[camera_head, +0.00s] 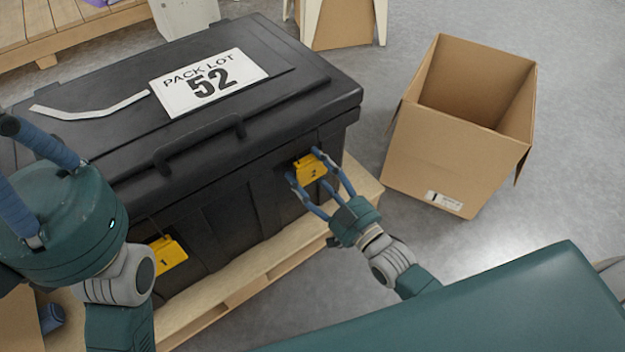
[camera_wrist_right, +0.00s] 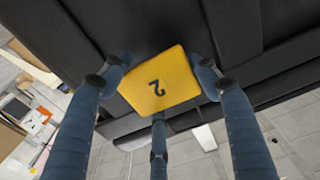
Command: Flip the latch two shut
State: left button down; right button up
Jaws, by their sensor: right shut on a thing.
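Latch two (camera_head: 309,168) is a yellow plate marked "2" on the right front of the black case (camera_head: 215,195). My right gripper (camera_head: 318,174) is at this latch, its blue fingers around the plate. In the right wrist view the latch (camera_wrist_right: 160,84) sits between the fingers of the gripper (camera_wrist_right: 160,92), which are shut on it. The yellow latch marked "1" (camera_head: 168,253) is lower left on the case front. The case lid is down. My left gripper (camera_head: 45,150) is at the left edge, its fingers partly cut off, and its opening is unclear.
The case stands on a wooden pallet (camera_head: 235,290). An open cardboard box (camera_head: 450,165) stands on the floor at the right. A label reading "PACK LOT 52" (camera_head: 209,82) and a handle (camera_head: 200,145) are on the case. Floor between case and box is clear.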

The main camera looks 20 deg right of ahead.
jog(key=shift+w+d+f, duration=0.15)
jog(key=shift+d+f, duration=0.05)
jog(key=shift+d, duration=0.1)
jog(key=o, duration=1.3)
jog(key=shift+f, duration=0.1)
jog(key=v, duration=1.2)
